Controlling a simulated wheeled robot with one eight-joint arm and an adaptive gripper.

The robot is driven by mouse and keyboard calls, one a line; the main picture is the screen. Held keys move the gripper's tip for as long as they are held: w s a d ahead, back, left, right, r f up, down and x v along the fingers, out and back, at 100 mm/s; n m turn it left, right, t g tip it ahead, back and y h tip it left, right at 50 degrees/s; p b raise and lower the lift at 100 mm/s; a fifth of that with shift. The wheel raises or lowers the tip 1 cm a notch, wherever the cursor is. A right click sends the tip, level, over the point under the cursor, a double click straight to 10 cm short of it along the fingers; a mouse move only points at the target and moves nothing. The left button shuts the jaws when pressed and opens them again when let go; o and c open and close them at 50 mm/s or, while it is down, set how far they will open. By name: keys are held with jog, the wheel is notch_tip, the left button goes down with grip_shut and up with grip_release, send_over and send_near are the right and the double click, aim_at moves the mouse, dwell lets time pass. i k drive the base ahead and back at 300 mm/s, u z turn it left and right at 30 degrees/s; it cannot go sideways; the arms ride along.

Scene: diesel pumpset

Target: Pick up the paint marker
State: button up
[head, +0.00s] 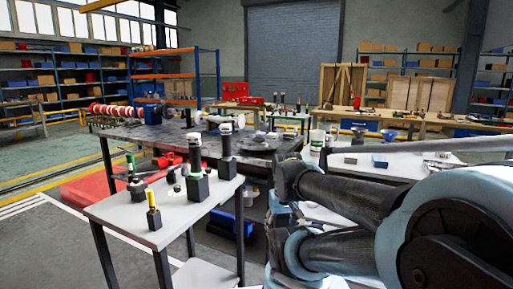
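A slim yellow stick with a dark tip (151,198), which looks like the paint marker, stands upright in a small black block (154,218). My gripper (283,230) is low, right of this table and apart from the yellow stick. Its fingers are partly hidden by my arm, and whether they are open is unclear.
Black blocks holding a green-necked, white-topped tool (194,155) and a similar dark tool (226,145) stand farther back on the table. A dark workbench (135,132) is behind it. A blue bin (229,224) is beneath. Grey floor is clear at the lower left.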

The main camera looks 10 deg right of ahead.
aim_at(150, 197)
jog(key=u, duration=1.35)
jog(key=k, duration=1)
jog(key=z, duration=0.9)
jog(key=k, duration=0.35)
jog(key=z, duration=0.25)
